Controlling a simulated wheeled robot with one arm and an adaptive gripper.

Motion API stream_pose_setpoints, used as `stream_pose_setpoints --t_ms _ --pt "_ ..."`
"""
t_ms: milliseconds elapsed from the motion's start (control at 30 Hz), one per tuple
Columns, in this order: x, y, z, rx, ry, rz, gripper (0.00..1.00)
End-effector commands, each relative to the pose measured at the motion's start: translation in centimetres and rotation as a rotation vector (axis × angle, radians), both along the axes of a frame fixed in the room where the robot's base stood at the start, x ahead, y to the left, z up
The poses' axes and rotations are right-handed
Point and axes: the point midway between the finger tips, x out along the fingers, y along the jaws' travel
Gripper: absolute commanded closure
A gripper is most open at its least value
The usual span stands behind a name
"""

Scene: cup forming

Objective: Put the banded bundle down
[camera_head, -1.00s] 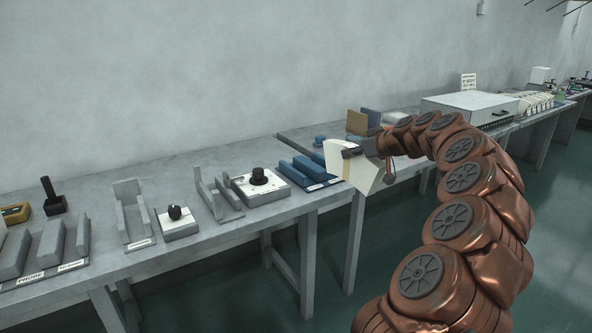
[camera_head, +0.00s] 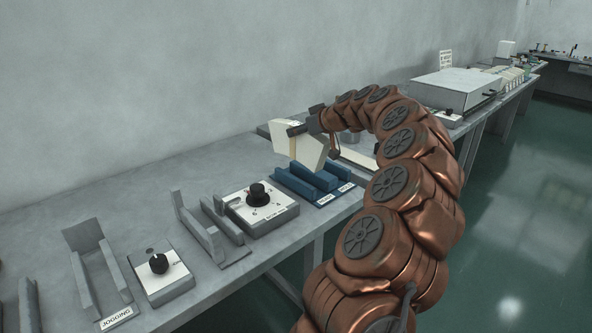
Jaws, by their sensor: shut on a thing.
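My gripper (camera_head: 300,128) is shut on the banded bundle (camera_head: 306,147), a cream-white stack with a tan band around it. The bundle hangs tilted in the air, just above and behind the blue rack (camera_head: 318,183) as seen from here. Its lower edge overlaps the rack in the picture, and I cannot tell whether they touch. The rack has several raised blue bars and white labels on its front edge. The fingertips are small and partly hidden by the bundle.
A control box with a black knob (camera_head: 259,204), a grey angled stand (camera_head: 212,236), a second knob box (camera_head: 162,272) and a grey jogging trough (camera_head: 96,268) stand left along the bench. A large light-grey box (camera_head: 458,90) is at the back right. Bare bench top lies behind the stands.

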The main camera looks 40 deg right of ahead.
Motion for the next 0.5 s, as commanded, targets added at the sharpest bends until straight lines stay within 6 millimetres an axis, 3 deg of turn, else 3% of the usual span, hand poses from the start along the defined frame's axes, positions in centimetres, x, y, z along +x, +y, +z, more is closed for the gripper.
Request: stream_pose_setpoints --t_ms 233,500 --pt "-1.0 -1.3 -3.8 0.003 -0.001 -0.023 1.0" --pt "-1.0 -1.4 -5.5 0.001 -0.002 -0.025 1.0"
